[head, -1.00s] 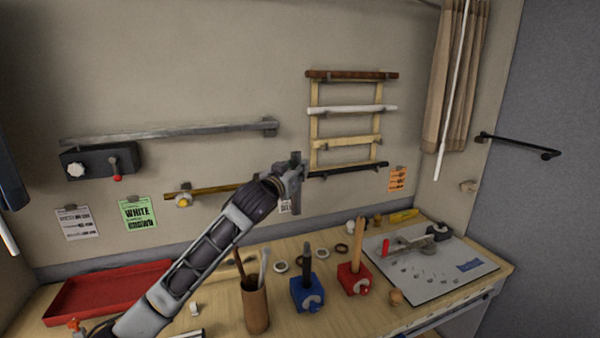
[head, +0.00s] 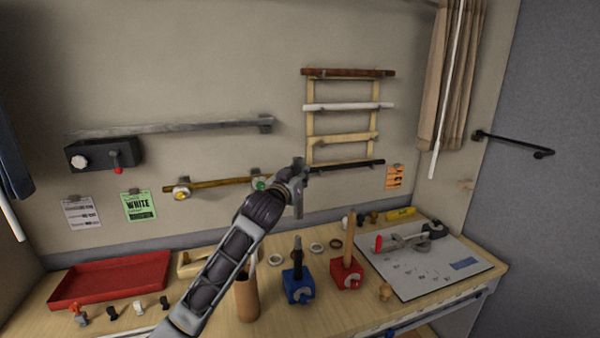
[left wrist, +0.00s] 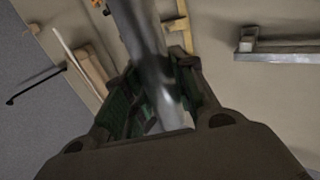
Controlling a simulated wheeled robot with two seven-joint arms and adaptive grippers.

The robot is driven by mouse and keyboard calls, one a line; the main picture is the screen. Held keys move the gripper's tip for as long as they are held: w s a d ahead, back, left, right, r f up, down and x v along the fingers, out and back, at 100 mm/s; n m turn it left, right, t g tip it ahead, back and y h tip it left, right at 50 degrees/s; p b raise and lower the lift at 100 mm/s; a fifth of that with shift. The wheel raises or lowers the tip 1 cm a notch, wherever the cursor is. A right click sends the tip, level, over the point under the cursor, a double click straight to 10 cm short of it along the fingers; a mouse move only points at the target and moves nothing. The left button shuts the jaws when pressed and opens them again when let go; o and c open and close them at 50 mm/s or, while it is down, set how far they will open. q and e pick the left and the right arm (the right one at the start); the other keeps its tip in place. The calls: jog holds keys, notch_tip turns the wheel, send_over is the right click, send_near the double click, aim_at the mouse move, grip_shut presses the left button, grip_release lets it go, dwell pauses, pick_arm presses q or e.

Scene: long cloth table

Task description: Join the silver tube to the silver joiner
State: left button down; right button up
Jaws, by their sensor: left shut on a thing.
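My left gripper (head: 288,190) is raised in front of the wall, above the table. It is shut on a short silver tube (head: 298,205), which stands near upright in the head view. In the left wrist view the smooth shiny tube (left wrist: 145,45) runs between the two dark fingers (left wrist: 150,105). A long silver bar (head: 170,129) runs along the wall to the left, with a grey fitting (head: 265,124) at its right end. That fitting may be the silver joiner; I cannot tell for sure. The tube is apart from it. My right gripper is out of view.
A brass rod (head: 215,184) is on the wall below, and a rack of rods (head: 343,138) is to the right. The table holds a red tray (head: 110,280), a brown cup (head: 247,300), a blue block (head: 297,288), a red block (head: 346,275) and a white board (head: 425,270).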

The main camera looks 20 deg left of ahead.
pick_arm(q)
jog(key=shift+a+f, duration=0.1)
jog(key=shift+f, duration=0.15)
dwell(0.7)
jog(key=shift+f+b, duration=1.45)
jog(key=shift+f, duration=1.4)
jog(key=shift+p, duration=0.7)
dwell(0.4)
